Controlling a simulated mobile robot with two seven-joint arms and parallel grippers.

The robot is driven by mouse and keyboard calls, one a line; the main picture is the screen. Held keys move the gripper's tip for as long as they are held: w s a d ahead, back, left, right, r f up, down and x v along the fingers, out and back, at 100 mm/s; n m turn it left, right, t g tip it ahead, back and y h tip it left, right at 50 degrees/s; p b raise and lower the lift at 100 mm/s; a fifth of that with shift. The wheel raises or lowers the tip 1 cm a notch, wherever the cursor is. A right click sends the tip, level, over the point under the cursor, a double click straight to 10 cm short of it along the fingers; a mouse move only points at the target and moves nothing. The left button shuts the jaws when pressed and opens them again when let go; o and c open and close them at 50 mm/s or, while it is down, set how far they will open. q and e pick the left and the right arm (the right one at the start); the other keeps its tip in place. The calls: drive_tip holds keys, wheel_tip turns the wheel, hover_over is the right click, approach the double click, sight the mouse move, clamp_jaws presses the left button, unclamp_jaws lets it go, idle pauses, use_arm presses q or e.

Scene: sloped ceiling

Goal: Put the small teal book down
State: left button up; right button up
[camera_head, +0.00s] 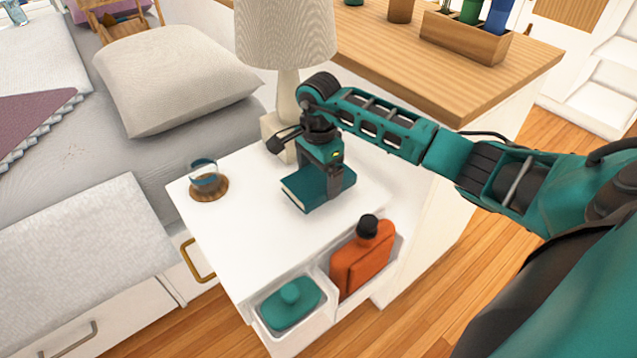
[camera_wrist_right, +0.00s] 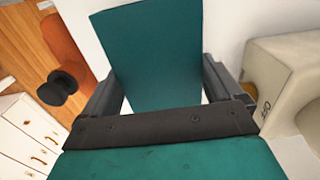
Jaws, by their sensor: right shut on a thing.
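The small teal book (camera_head: 306,191) is at the white nightstand top (camera_head: 235,228), in front of the lamp. My right gripper (camera_head: 330,184) is above it, shut on the book. In the right wrist view the book (camera_wrist_right: 152,58) lies between the two fingers of the gripper (camera_wrist_right: 163,88). The book looks level and very close to the nightstand top; I cannot tell whether it touches. My left gripper is not in view.
A lamp (camera_head: 287,40) stands behind the book. A glass on a wooden coaster (camera_head: 208,190) stands to the left. Front bins hold an orange bottle (camera_head: 362,258) and a teal lidded thing (camera_head: 290,303). The nightstand's front left is clear.

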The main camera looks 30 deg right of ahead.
wheel_tip(320, 180, down, 2)
drive_tip(key=shift+f, duration=0.25)
drive_tip(key=shift+f+b, duration=0.15)
drive_tip(key=shift+b, duration=0.2)
drive_tip(key=o, duration=0.8)
